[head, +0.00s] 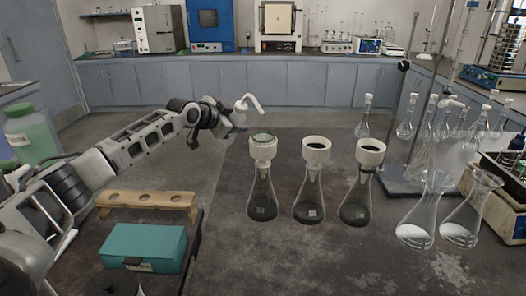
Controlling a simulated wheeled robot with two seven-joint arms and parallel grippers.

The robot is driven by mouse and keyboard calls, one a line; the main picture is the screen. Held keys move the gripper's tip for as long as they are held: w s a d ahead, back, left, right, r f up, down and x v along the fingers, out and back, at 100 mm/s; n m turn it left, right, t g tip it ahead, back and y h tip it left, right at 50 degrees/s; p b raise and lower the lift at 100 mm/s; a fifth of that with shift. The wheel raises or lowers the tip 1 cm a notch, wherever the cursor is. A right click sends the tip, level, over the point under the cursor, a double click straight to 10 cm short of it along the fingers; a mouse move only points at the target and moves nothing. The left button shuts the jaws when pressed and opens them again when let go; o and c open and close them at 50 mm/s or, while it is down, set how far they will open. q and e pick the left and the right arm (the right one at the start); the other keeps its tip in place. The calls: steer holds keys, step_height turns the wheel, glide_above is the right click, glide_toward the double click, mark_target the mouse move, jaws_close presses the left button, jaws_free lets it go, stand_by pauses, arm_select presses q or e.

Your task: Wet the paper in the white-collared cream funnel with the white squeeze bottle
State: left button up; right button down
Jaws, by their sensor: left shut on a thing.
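My left gripper (228,117) is shut on the white squeeze bottle (240,118) and holds it up, left of and above the funnels. The bottle's bent spout points right. The gripper hides part of its body. Three cream funnels sit in conical flasks in a row. The left funnel (263,149) has a green ring at its rim and a pale inside. The middle funnel (316,155) and the right funnel (369,157) look dark inside. I cannot tell for sure which collar is white, or whether any paper is wet. My right gripper is not in view.
A wooden rack (147,199) with holes and a teal box (143,246) lie at the left. Several glass flasks and a metal stand (401,110) crowd the right. The bench front middle is clear.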

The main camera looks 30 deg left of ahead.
arm_select(q)
steer(key=shift+r+n+h, duration=0.25)
steer(key=shift+n+h, duration=0.15)
steer(key=shift+r+n+h+b, duration=0.35)
steer(key=shift+n+h+b, duration=0.15)
steer(key=shift+n+h, duration=0.5)
steer(key=shift+r+n+h, duration=0.3)
steer(key=shift+r+n, duration=0.05)
steer(key=shift+n, duration=0.15)
